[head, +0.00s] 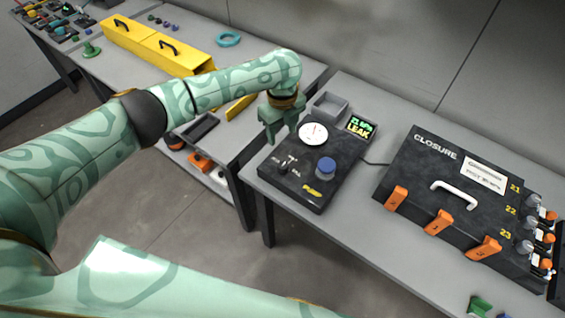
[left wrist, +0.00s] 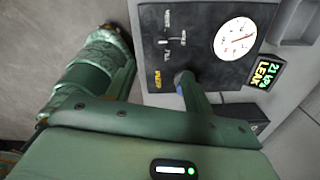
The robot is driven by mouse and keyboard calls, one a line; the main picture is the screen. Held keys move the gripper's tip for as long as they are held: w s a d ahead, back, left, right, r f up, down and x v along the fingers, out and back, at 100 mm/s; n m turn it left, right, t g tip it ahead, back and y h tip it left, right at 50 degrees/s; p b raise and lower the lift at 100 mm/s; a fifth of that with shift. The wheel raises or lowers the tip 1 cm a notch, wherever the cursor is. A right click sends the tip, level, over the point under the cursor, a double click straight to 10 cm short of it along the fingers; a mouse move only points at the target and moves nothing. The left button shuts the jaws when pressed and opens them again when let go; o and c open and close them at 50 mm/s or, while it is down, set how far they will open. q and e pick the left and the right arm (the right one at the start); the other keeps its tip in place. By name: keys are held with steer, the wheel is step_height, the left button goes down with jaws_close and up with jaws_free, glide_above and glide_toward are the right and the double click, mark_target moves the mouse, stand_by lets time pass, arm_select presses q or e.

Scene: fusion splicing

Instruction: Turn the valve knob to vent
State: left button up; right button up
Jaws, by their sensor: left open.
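The black test panel (head: 330,186) sits on the right-hand table. The small valve knob (head: 289,161) is on its left part, between small white labels; it also shows in the left wrist view (left wrist: 172,40). I cannot tell which label it points to. A larger blue knob (head: 326,166) stands near a yellow label; in the left wrist view it is partly hidden behind a green finger. My left gripper (head: 280,138) is open and empty, pointing down above the panel's back left part, beyond the valve knob and apart from it. My right gripper is out of view.
The panel has a white gauge (head: 313,133) and a lit display (head: 359,127) reading LEAK. A grey tray (head: 330,106) stands behind. A black closure case (head: 450,190) with orange latches is at right. A floor gap separates the tables at front; yellow boxes (head: 158,47) are at left.

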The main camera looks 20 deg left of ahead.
mark_target(283, 165)
arm_select(q)
step_height(283, 165, down, 15)
steer(key=b, duration=0.5)
steer(key=shift+d, duration=0.1)
steer(key=c, duration=1)
